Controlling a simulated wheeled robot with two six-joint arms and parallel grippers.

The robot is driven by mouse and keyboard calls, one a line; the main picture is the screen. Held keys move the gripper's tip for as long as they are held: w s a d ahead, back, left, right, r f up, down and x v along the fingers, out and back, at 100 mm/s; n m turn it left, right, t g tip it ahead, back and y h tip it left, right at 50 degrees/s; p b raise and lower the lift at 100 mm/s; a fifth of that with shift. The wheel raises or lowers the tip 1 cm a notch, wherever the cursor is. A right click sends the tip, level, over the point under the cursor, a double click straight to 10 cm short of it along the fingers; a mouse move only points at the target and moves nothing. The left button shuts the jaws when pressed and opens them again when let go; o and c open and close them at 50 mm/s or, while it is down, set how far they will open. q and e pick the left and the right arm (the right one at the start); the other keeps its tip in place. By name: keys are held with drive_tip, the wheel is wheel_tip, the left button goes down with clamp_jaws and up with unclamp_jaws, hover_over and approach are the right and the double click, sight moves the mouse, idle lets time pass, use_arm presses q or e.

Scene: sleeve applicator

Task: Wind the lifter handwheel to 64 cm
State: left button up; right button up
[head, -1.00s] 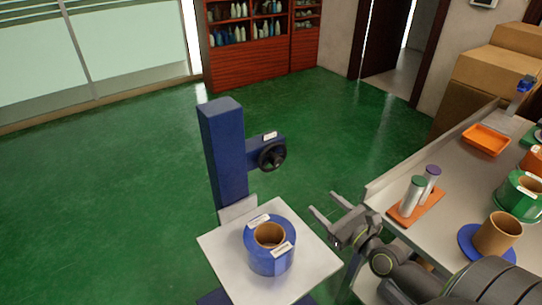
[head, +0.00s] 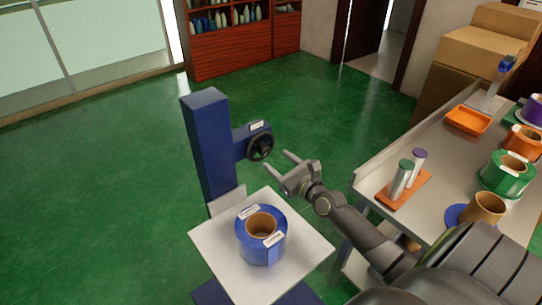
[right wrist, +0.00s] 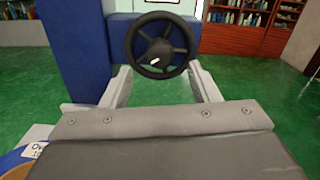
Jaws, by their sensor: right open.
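The lifter is a blue column (head: 208,140) with a side arm that carries a black spoked handwheel (head: 260,146). A white platform (head: 215,255) at its front bears a blue roll (head: 262,238) with a cardboard core and white labels. My right gripper (head: 279,164) is open and empty, just to the right of and slightly below the handwheel. In the right wrist view the handwheel (right wrist: 160,46) stands ahead, between the two open fingers (right wrist: 160,85) and a little above them, apparently not gripped. No height reading is legible. My left gripper is not in view.
A grey bench (head: 365,175) at right holds an orange tray (head: 468,120), two cylinders on an orange stand (head: 404,190), a green roll (head: 507,174) and other rolls. Cardboard boxes (head: 475,60) stand behind it. The green floor around the lifter is clear.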

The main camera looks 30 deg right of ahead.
sight(267, 152)
drive_tip(key=w, duration=0.3)
drive_tip(key=shift+w+a+f+b, duration=0.1)
drive_tip(key=shift+w+a+b, duration=0.1)
drive_tip(key=shift+w+b, duration=0.15)
drive_tip(key=shift+w, duration=0.4)
drive_tip(key=c, duration=1)
drive_tip(key=shift+o, duration=0.2)
drive_tip(key=shift+n, duration=0.4)
